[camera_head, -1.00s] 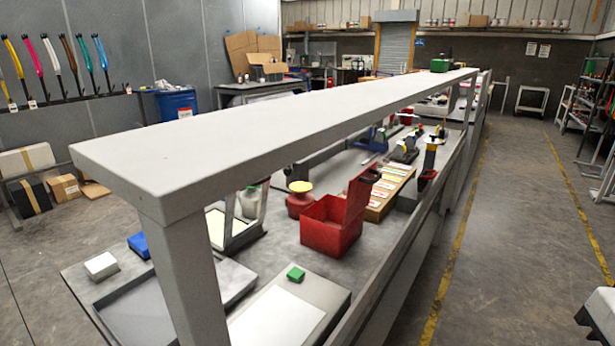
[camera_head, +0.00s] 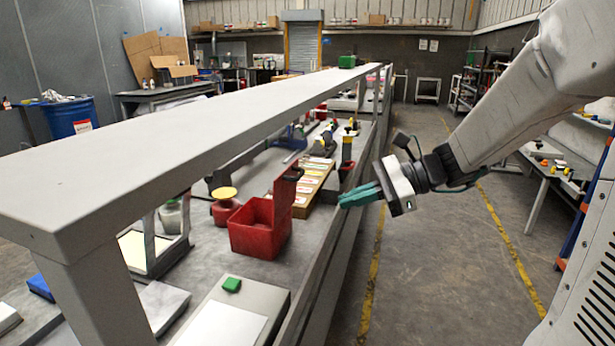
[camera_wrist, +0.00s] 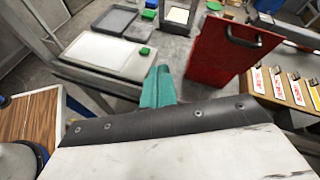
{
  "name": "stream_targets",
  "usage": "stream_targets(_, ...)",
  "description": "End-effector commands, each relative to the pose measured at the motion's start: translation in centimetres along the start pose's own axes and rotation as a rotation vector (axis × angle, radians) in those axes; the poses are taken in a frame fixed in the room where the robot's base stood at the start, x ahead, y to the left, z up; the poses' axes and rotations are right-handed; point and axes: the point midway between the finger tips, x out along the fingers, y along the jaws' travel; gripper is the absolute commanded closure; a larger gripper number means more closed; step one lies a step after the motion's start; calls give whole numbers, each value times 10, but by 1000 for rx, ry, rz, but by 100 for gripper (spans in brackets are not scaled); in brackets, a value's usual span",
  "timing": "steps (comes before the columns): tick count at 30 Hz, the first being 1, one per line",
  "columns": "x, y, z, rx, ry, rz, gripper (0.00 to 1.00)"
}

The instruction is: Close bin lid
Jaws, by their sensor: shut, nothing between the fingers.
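A red bin (camera_head: 258,229) stands on the grey bench under the long shelf. Its red lid (camera_head: 286,191) stands open and upright on the bin's right side, with a dark handle near its top. In the wrist view the lid (camera_wrist: 226,52) shows as a broad red panel with its handle, and it hides the bin's inside. My gripper (camera_head: 343,200), with teal fingers, is shut and empty. It is over the bench's right edge, to the right of the lid and apart from it. The wrist view shows the fingertips (camera_wrist: 160,72) left of the lid.
A long grey shelf (camera_head: 200,114) runs above the bench. A wooden box with cards (camera_head: 312,187) stands just behind the bin. A red pot with a yellow top (camera_head: 224,205) is to its left. A green block (camera_head: 231,285) lies in front. The aisle on the right is clear.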

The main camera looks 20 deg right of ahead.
Motion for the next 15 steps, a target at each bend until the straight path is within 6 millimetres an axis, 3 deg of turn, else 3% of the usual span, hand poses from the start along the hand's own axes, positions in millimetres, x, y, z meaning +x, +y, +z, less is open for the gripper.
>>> stream_targets(1,-10,-22,-13,94,-49,-76,100)
stream_targets(3,-22,-47,-26,198,-114,-168,100)
stream_targets(6,-38,-72,-41,300,-183,-263,100)
stream_targets(11,-47,-89,-51,366,-234,-327,100)
stream_targets(15,-34,-95,-48,369,-239,-330,100)
